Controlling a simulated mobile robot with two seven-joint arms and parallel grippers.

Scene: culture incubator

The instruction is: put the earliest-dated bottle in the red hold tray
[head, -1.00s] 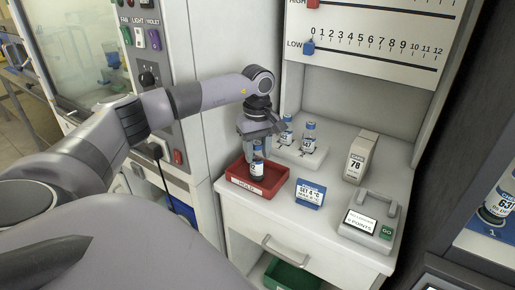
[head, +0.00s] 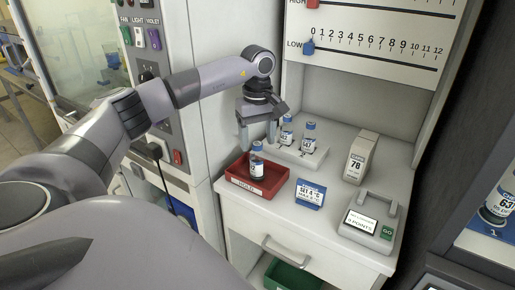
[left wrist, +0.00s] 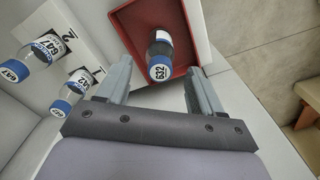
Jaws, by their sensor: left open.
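The red hold tray (head: 270,187) sits on the left of the white counter, with "HOLD" on its front. A blue-capped bottle (head: 257,163) stands upright in it; in the left wrist view the bottle (left wrist: 161,58) has 632 on its cap. My left gripper (head: 257,139) is open and empty just above and behind this bottle, apart from it. Two more blue-capped bottles stand in a white rack (head: 308,158) behind the tray: one bottle (head: 286,131) on the left and one bottle (head: 308,138) on the right. In the left wrist view their caps seem to read 647 and 642. My right gripper is not in view.
A blue sign (head: 310,194) reading "SET 4 °C" stands right of the tray. A white box (head: 360,157) marked 78 and a grey device (head: 370,220) with a green GO button are further right. A green bin (head: 290,277) is below.

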